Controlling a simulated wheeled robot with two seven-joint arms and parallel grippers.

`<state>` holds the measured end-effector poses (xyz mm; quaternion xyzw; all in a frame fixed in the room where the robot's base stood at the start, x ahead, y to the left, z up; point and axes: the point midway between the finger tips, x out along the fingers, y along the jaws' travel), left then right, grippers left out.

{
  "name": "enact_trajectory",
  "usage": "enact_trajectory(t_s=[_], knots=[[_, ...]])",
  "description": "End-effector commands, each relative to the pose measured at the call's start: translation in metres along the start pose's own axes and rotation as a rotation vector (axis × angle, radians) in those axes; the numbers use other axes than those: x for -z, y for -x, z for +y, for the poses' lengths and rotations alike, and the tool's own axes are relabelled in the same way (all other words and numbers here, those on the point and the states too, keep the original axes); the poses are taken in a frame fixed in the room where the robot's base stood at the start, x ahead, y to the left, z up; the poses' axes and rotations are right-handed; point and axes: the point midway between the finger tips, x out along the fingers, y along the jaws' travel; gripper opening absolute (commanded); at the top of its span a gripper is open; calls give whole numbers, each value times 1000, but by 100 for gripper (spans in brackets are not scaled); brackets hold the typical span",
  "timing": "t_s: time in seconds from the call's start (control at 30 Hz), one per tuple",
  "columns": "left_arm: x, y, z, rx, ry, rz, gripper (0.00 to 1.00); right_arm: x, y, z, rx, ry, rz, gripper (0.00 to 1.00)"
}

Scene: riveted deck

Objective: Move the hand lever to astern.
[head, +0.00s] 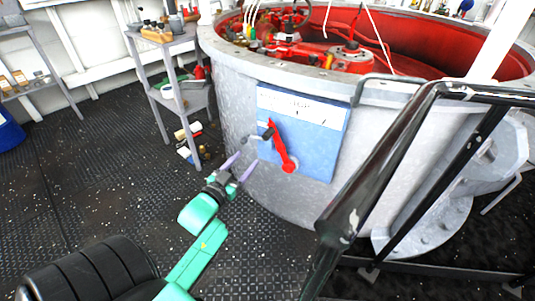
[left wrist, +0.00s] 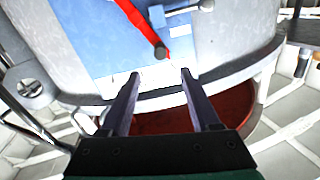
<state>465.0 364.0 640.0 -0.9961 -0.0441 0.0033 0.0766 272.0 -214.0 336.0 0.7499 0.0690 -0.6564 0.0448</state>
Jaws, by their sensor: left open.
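The red hand lever (head: 279,147) is mounted on a blue panel (head: 318,138) on the side of a large grey drum. It leans up and left from a round red hub, with a dark knob near its upper end. A white label strip (head: 300,103) runs along the panel's top; its lettering is too small to read. My left gripper (head: 246,160) is open and empty, below and left of the lever. In the left wrist view, the lever (left wrist: 138,20) and its dark knob (left wrist: 160,52) show just beyond the open fingertips (left wrist: 160,74), apart from them. My right gripper is out of view.
A dark handrail (head: 385,160) stands close on the right of the panel. A grey bracket (head: 256,141) sticks out at the panel's left edge. A grey shelf stand (head: 170,85) with small items is left of the drum. The deck at left is mostly clear.

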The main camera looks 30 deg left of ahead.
Motion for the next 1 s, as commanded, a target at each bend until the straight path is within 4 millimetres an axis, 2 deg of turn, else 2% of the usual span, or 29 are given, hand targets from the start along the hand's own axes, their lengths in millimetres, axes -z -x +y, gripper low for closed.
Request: enact_trajectory(t_s=[0.17,0.4,0.6,0.73,0.97,1.0], knots=[[5,-27,0,0,-1,9,63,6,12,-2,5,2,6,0],[4,-92,-1,1,0,7,63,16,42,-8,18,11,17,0],[3,-134,0,0,0,4,63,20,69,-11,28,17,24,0],[4,-144,0,-1,1,1,63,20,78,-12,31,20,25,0],[4,-145,0,-1,1,1,63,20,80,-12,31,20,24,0],[4,-144,0,-1,1,1,48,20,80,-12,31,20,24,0]])
